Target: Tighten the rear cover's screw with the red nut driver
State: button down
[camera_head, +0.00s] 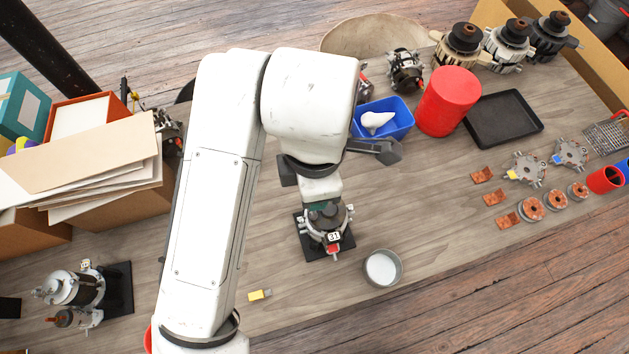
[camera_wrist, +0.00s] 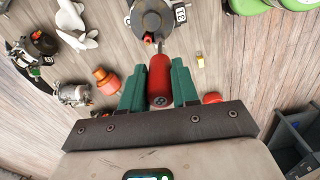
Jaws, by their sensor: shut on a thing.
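The red nut driver (camera_wrist: 159,76) stands between the green fingers of my gripper (camera_wrist: 158,88) in the wrist view, and the gripper is shut on it. The driver's shaft points at the edge of an alternator (camera_wrist: 152,16) tagged 31. I cannot tell whether the tip touches a screw. In the head view the alternator (camera_head: 331,219) sits on a black base plate (camera_head: 313,253), directly under my gripper. A small red part shows at its front edge. My wrist hides most of the gripper and the driver there, and the rear cover's screw is not clearly seen.
A grey bowl (camera_head: 383,268) stands close to the right of the base plate. A small yellow item (camera_head: 260,295) lies left of it. A blue bin (camera_head: 391,112), a red cylinder (camera_head: 448,101) and a black tray (camera_head: 503,118) stand farther back. Boxes with cardboard sheets (camera_head: 85,157) fill the left.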

jog(key=m, duration=0.6)
jog(key=shift+m, duration=0.3)
jog(key=m, duration=0.3)
jog(key=shift+s+b, duration=0.1)
jog(key=shift+b, duration=0.2)
jog(key=m+b, duration=0.1)
jog(key=m, duration=0.2)
jog(key=shift+f, duration=0.1)
jog(key=m+b, duration=0.1)
jog(key=m, duration=0.6)
jog(key=shift+a+b, duration=0.1)
jog(key=shift+b, duration=0.25)
jog(key=m+b, duration=0.2)
jog(key=m, duration=0.4)
jog(key=shift+a+m, duration=0.1)
jog(key=shift+m, duration=0.9)
